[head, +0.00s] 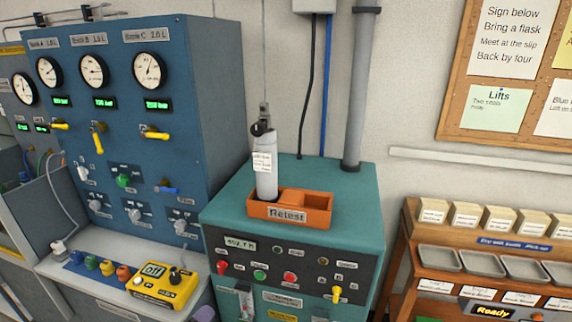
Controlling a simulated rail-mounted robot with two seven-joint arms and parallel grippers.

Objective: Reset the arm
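Neither of my grippers shows in the head view. A grey-white cylinder (266,174) with a dark top and a paper label stands upright in the left part of the orange tray marked Retest (318,218). The tray sits on top of the teal cabinet (352,185). The right compartment of the tray looks empty. What my arms hold, if anything, cannot be seen.
A blue panel (205,70) with gauges and yellow levers stands at left. A yellow meter (163,287) lies on the bench below it. A grey pipe (359,100) rises behind the cabinet. A wooden rack (418,236) with boxes and grey trays stands at right.

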